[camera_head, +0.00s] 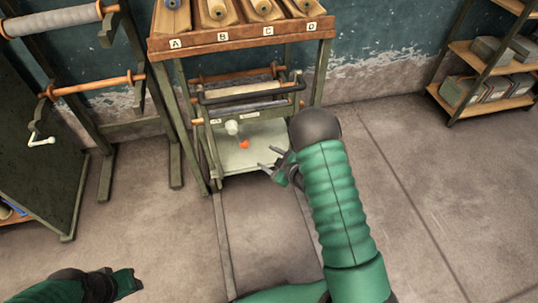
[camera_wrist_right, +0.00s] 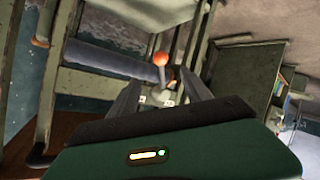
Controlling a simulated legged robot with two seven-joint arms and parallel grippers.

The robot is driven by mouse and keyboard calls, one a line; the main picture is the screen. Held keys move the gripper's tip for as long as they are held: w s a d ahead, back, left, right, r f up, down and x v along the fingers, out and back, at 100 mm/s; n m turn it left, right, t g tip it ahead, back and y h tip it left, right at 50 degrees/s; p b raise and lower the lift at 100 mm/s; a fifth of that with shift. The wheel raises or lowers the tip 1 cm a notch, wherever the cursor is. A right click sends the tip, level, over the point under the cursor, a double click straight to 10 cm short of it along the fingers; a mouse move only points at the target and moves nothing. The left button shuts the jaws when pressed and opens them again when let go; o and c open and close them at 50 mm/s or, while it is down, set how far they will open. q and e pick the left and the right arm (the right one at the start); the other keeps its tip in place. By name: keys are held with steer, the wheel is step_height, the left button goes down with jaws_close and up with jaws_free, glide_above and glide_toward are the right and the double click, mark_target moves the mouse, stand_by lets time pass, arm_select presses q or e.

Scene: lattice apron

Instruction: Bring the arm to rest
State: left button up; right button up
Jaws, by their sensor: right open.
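My right arm reaches forward in the head view, and its gripper (camera_head: 268,160) is open in front of the low metal frame (camera_head: 250,143). An orange-red ball knob (camera_head: 244,145) sits just left of the fingers there, apart from them. In the right wrist view, the knob (camera_wrist_right: 160,58) on a short pale stem shows beyond and between the spread fingers (camera_wrist_right: 162,90); nothing is held. My left gripper (camera_head: 125,283) is low at the left, above the floor; its jaws are too small and dark to judge.
A wooden rack (camera_head: 240,40) labelled A to D with several rolls stands above the frame. Shelves with boxes (camera_head: 487,88) stand at right. The floor (camera_head: 430,190) at right is clear.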

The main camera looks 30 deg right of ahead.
stand_by(0.4)
steer(key=s+a+r+m+g+h, duration=0.1)
steer(key=s+a+r+m+g, duration=0.25)
steer(key=s, duration=0.45)
steer(key=s+a+r+m+g, duration=0.2)
steer(key=s+a+r+g, duration=0.1)
steer(key=s+a, duration=0.3)
steer(key=s+a+r+m+g+h, duration=0.1)
steer(key=s+a+r+m+g, duration=0.2)
steer(key=s, duration=0.6)
step_height(320, 180, up, 29)
steer(key=p, duration=2.8)
steer(key=shift+s+d+f+n+g, duration=0.15)
steer(key=shift+d+f+n+g, duration=0.05)
steer(key=shift+n+g, duration=0.25)
